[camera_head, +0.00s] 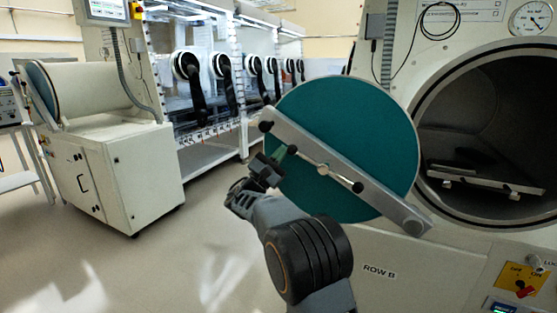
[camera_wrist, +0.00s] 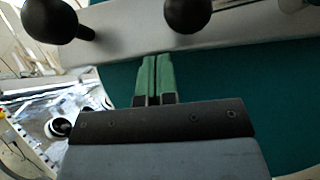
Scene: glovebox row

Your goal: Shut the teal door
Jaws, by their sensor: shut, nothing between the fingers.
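The teal door (camera_head: 350,120) is a round disc standing open, swung out to the left of the round chamber opening (camera_head: 490,120). A grey metal bar (camera_head: 385,205) crosses its face diagonally, with black knobs and a small central hub. My gripper (camera_head: 289,150) is shut and empty, at the upper left part of the door by the bar. In the wrist view, my green fingertips (camera_wrist: 153,60) point at the bar (camera_wrist: 125,42), close to its edge, with teal door face (camera_wrist: 215,75) behind. I cannot tell whether they touch.
The chamber is dark, with a light rack (camera_head: 480,182) inside. A yellow switch panel (camera_head: 522,280) is at the lower right. Left are a white cabinet (camera_head: 135,170) and a row of gloveboxes with black gloves (camera_head: 197,100). The floor (camera_head: 170,260) at left is clear.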

